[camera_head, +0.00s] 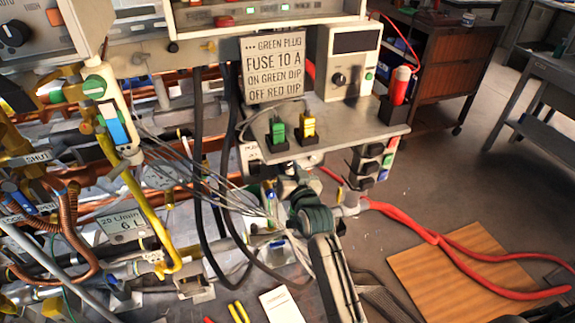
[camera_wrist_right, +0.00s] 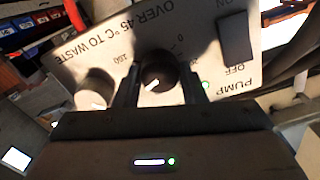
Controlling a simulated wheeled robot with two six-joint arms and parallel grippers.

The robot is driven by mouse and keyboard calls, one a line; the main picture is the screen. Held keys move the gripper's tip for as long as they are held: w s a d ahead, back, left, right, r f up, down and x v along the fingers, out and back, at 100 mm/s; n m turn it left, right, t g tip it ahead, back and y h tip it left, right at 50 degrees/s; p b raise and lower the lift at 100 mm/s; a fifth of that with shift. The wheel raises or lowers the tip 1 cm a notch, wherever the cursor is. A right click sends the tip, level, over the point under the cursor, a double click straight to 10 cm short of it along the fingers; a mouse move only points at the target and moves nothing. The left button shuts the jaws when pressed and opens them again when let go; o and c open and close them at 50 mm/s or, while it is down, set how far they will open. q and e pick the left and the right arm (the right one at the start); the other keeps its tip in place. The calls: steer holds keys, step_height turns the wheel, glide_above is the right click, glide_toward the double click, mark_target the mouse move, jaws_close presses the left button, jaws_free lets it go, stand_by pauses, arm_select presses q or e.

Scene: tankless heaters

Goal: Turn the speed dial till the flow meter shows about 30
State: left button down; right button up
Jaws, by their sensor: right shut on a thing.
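In the right wrist view the black round dial (camera_wrist_right: 158,72) with a white pointer mark sits on a metal panel (camera_wrist_right: 90,68). The panel's print is upside down and has numbers around the dial. My right gripper (camera_wrist_right: 161,84) is shut on this dial, one finger on each side. In the head view my right arm reaches up from the bottom, and its gripper is mostly hidden below the grey shelf (camera_head: 340,130). A plate reading "20 L/min" (camera_head: 122,224) is at the left among the pipes. I cannot make out a flow meter reading. My left gripper is not in view.
Another knob (camera_wrist_right: 95,90) and a dark rocker switch (camera_wrist_right: 235,38) flank the dial. Loose thin wires (camera_head: 215,180) and black cables (camera_head: 199,150) hang left of my arm. Green (camera_head: 277,130) and yellow (camera_head: 308,125) plugs stand on the shelf.

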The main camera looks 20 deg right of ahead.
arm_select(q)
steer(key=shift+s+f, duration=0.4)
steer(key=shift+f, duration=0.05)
arm_select(e)
steer(key=o, duration=1)
steer(key=shift+s, duration=0.2)
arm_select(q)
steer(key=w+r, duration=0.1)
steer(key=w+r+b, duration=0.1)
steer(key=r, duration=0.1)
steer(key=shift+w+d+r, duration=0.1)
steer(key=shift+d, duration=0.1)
arm_select(e)
steer(key=s, duration=1)
steer(key=shift+s+d, duration=0.2)
